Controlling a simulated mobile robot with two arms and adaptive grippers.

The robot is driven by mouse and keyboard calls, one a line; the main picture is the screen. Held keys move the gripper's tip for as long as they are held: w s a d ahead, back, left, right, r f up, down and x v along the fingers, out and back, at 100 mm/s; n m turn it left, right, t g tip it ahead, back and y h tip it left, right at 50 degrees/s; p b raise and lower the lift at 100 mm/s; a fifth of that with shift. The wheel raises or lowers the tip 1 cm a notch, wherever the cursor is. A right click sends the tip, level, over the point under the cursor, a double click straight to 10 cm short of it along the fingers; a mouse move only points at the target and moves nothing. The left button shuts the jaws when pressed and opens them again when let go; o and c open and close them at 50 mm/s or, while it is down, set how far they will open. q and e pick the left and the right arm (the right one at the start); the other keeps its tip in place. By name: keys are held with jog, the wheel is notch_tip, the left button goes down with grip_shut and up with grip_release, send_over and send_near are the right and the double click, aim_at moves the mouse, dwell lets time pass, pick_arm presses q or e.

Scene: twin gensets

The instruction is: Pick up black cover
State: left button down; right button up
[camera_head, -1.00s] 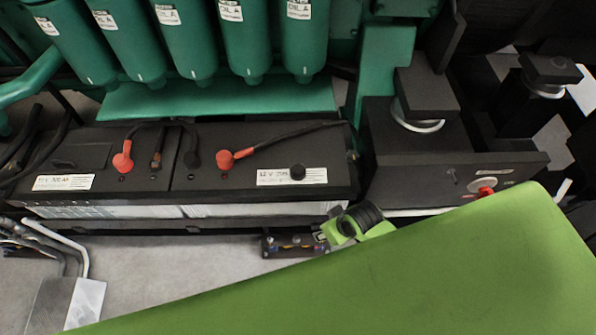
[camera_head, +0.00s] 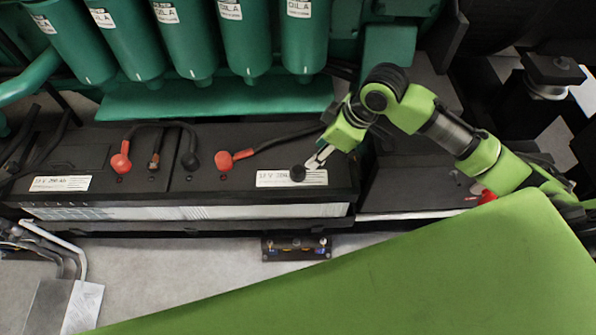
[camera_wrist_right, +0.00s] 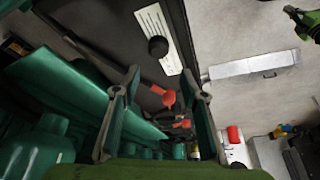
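The black cover (camera_head: 298,173) is a small round black cap on the battery top, at the right end of the white label. It also shows in the wrist view (camera_wrist_right: 158,46), ahead of the fingertips. My right gripper (camera_head: 316,161) is just above and to the right of the cover in the head view. In the wrist view its two fingers (camera_wrist_right: 163,78) are spread apart with nothing held between them. I cannot tell whether a finger touches the cover.
The battery (camera_head: 110,202) has red terminal caps (camera_head: 224,160) and black cables on top. Green filter cylinders (camera_head: 248,45) stand behind it. A small terminal block (camera_head: 296,247) lies on the grey floor in front. A dark box stands right of the battery, partly behind my arm.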

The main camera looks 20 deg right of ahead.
aim_at(300, 170)
jog(key=p+x, duration=0.1)
jog(key=x, duration=1.2)
jog(key=shift+w+d+f, duration=0.1)
jog(key=shift+w+f, duration=0.1)
jog(key=shift+f, duration=0.05)
jog(key=c, duration=0.7)
